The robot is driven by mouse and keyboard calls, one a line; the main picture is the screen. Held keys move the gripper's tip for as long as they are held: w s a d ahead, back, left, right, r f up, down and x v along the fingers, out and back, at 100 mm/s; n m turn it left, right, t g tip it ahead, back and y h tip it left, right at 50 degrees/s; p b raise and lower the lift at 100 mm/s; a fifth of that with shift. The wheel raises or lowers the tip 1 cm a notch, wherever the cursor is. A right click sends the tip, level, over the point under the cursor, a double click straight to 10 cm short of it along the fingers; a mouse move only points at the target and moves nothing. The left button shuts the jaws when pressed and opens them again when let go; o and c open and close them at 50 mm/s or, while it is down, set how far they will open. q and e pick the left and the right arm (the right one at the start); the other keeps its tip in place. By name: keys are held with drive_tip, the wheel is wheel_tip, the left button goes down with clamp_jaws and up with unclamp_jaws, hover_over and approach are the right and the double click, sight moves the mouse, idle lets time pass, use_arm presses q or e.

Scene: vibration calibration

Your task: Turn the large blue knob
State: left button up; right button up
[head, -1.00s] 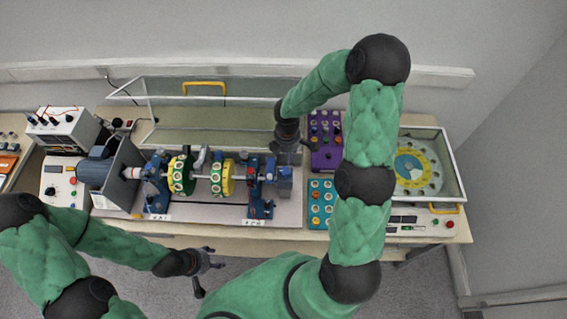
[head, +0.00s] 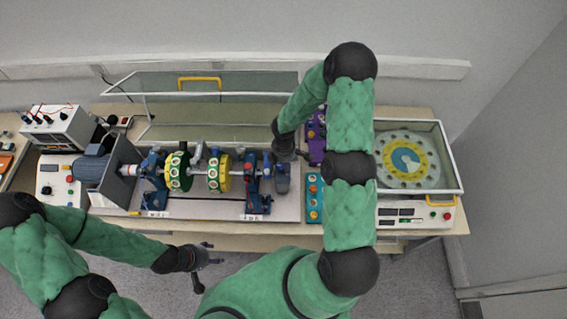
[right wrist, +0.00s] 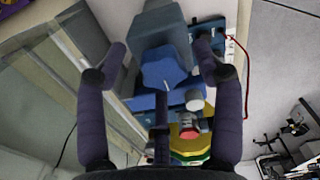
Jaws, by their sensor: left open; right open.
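The large blue knob (right wrist: 164,70) has flat sides and shows in the right wrist view between the two fingers of my right gripper (right wrist: 161,50). The fingers are spread, with a gap on each side of the knob, and do not visibly touch it. In the head view my right gripper (head: 290,155) is over the right end of the shaft rig, and the arm and gripper hide part of that area. A blue-grey block (head: 282,182) shows just below it. My left gripper (head: 203,262) is open and empty in front of the table's front edge.
The shaft rig carries a green disc (head: 178,170) and a yellow disc (head: 219,172). A raised clear guard (head: 215,78) stands behind it. A purple panel (head: 315,148), a teal panel (head: 313,203) and a dial case (head: 447,150) are to the right.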

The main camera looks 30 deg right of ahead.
drive_tip(key=c, duration=1.1)
drive_tip(key=shift+f+m+b, duration=0.15)
drive_tip(key=shift+m+b, duration=0.45)
drive_tip(key=shift+b, duration=0.35)
drive_tip(key=shift+c, duration=0.2)
drive_tip(key=m+b, duration=0.3)
drive_tip(key=b, duration=0.2)
drive_tip(key=m+b, duration=0.4)
drive_tip(key=shift+s+a+f+b, duration=0.1)
drive_tip(key=shift+s+b, duration=0.1)
drive_tip(key=shift+b, duration=0.2)
drive_tip(key=shift+s+a+m+b, duration=0.1)
drive_tip(key=shift+m+b, duration=1.4)
drive_tip(key=shift+m, duration=0.4)
drive_tip(key=o, duration=1.1)
drive_tip(key=shift+s, duration=0.15)
drive_tip(key=shift+o, duration=0.2)
drive_tip(key=shift+r, duration=0.2)
